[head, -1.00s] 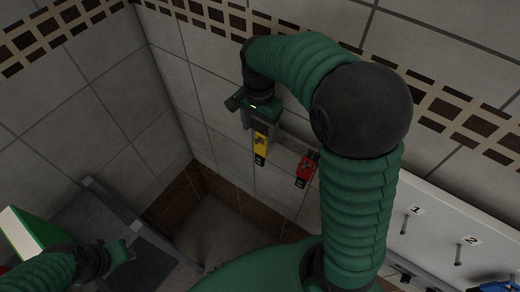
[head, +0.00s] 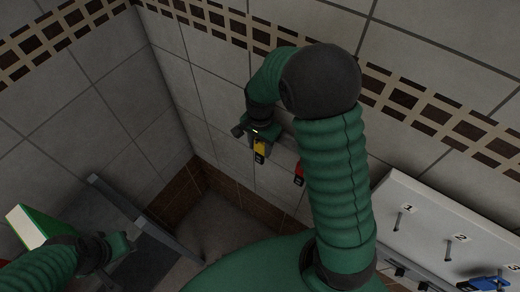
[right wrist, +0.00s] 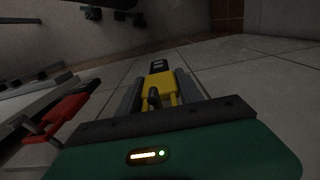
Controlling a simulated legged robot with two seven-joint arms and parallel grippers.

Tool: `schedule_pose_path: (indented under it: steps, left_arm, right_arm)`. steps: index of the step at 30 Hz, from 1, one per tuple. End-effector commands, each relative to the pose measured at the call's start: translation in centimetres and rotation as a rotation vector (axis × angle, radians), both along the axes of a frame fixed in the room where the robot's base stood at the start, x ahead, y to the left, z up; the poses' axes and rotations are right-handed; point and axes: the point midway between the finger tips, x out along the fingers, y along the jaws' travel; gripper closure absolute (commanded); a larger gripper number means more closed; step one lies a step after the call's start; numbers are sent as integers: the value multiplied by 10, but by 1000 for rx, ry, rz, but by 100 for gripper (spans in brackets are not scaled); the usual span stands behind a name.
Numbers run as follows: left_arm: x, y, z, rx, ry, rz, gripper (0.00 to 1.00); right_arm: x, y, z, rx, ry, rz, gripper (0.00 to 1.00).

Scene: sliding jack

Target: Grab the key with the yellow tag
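The key with the yellow tag (head: 260,149) hangs at the wall rack, just below my right gripper (head: 256,133). In the right wrist view the yellow tag (right wrist: 159,82) lies between the two grey fingers of the right gripper (right wrist: 158,92), with a dark hook or key part in front of it. The fingers stand apart on either side of the tag. The key itself is mostly hidden. My left gripper (head: 122,245) is at the lower left, away from the keys; its fingers are too small to read.
A red-tagged key (head: 299,173) hangs to the right, partly behind my right arm; it also shows in the right wrist view (right wrist: 62,115). A white board (head: 425,228) with numbered hooks is at the lower right, with a blue object (head: 489,284). A green-and-white box (head: 38,226) is at lower left.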

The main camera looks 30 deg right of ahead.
Motion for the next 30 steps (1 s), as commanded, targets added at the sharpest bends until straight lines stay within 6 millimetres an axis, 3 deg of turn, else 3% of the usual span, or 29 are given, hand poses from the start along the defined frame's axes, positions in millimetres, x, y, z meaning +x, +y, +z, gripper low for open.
schedule_pose_path:
  steps: [1, 9, 17, 22, 30]
  left_arm:
    - [0, 0, 0, 0, 0, 0, 62]
    - [0, 0, 0, 0, 0, 0, 62]
    - [0, 0, -2, 0, 0, 0, 62]
    - [0, 0, -15, 0, 0, 0, 62]
    - [0, 0, -40, 0, 0, 0, 62]
  right_arm:
    - [0, 0, 0, 0, 0, 0, 65]
    - [0, 0, 0, 0, 0, 0, 99]
    - [1, 0, 1, -1, -1, 0, 100]
    - [1, 2, 13, 1, -4, 2, 100]
    - [-26, 66, 10, 1, -3, 10, 100]
